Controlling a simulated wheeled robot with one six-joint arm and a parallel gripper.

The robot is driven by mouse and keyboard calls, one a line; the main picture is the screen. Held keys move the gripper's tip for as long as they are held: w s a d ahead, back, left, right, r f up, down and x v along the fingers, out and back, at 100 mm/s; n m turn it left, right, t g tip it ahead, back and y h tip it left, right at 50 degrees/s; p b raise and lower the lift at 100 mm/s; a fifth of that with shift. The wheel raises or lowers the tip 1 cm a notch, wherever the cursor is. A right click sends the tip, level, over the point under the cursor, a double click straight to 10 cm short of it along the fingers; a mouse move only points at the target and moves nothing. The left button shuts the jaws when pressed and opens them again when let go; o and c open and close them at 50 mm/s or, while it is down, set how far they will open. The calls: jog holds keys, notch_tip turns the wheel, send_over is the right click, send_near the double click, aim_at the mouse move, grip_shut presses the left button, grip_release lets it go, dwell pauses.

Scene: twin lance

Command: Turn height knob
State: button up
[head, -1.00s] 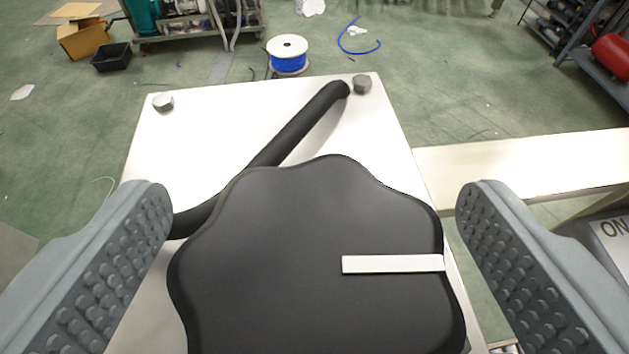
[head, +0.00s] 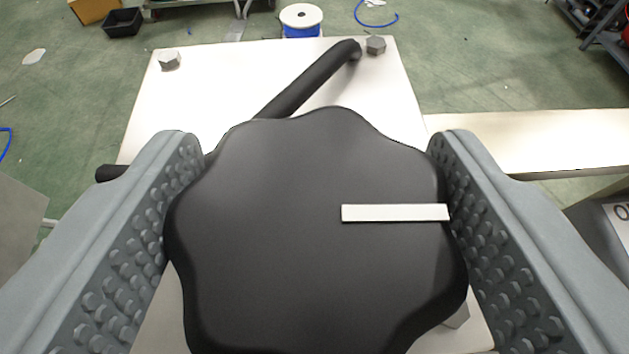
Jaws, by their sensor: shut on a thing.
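The height knob (head: 290,250) is a large black lobed knob in the middle of the head view, with a white marker bar (head: 395,213) pointing to the right. My gripper (head: 315,190) has its two grey studded fingers on the knob's left and right sides, shut on it. The knob's lower edge is partly cut off by the bottom of the picture.
A white plate (head: 220,80) with bolts at its corners lies behind the knob. A black bar (head: 310,78) runs diagonally across it behind the knob. A pale beam (head: 530,140) extends to the right. Green floor, a blue spool (head: 301,22) and a black bin (head: 122,22) lie beyond.

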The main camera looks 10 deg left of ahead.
jog(key=shift+n+y, duration=0.4)
jog(key=shift+n+g+y, duration=1.2)
jog(key=shift+n+y, duration=1.2)
jog(key=shift+y, duration=0.2)
jog(key=n+g+y, duration=0.4)
jog(key=n+g, duration=0.1)
jog(key=shift+w+d, duration=0.1)
jog(key=n+g+y, duration=0.1)
jog(key=n+g, duration=0.5)
jog(key=shift+f+g, duration=0.1)
jog(key=shift+g, duration=0.2)
jog(key=shift+n+g+h, duration=0.5)
jog(key=shift+n+g, duration=1.7)
jog(key=shift+g, duration=0.3)
jog(key=o, duration=1)
